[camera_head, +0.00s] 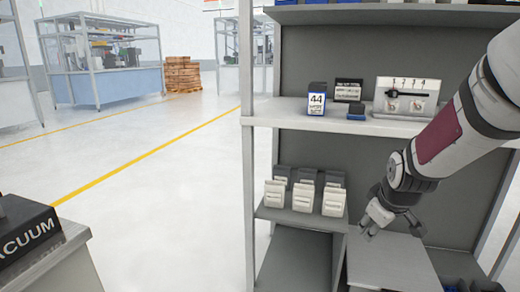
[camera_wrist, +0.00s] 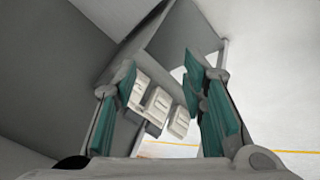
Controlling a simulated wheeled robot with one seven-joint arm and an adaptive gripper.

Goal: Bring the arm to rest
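My arm (camera_head: 440,135) reaches in from the upper right of the head view. My gripper (camera_head: 368,225) is at its lower end, in front of the shelf unit (camera_head: 262,107). It is just right of the white-fronted items and over a flat grey panel (camera_head: 392,265). In the wrist view my gripper (camera_wrist: 160,72) has its two teal-padded fingers wide apart. Nothing is held between them. The white items (camera_wrist: 160,103) show beyond the gap between the fingers.
White-fronted items (camera_head: 304,197) stand in rows on the lower shelf. A VACUUM-labelled block (camera_head: 28,235) sits at lower left. Floor left of the shelf is clear.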

